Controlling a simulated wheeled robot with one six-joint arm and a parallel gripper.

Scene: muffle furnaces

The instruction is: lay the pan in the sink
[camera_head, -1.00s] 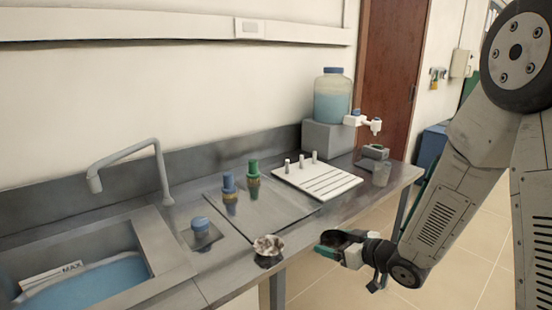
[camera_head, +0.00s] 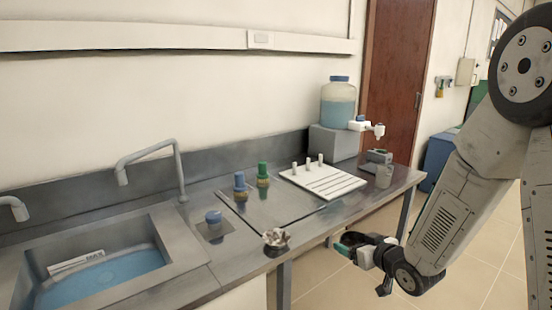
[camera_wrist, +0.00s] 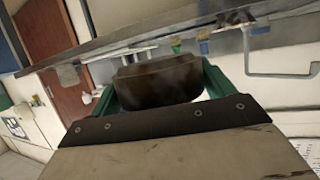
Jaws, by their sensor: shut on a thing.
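The sink (camera_head: 184,240) is set into the grey counter at the left of the head view, with blue water inside and a white plate marked MAX on its inner wall. My gripper (camera_head: 347,241) is shut on a dark pan (camera_head: 354,237), held out in front of the counter's front edge, well to the right of the sink. In the wrist view the dark brown pan (camera_wrist: 158,82) sits between the green fingers of my gripper (camera_wrist: 160,75). Its far side and underside are hidden.
A tap (camera_head: 150,152) curves over the sink; another tap (camera_head: 14,207) is at the far left. A small bowl (camera_head: 276,241) stands near the front edge. Blue-capped (camera_head: 240,187) and green-capped (camera_head: 263,175) bottles, a white rack (camera_head: 325,181) and a water jug (camera_head: 338,104) stand further back.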

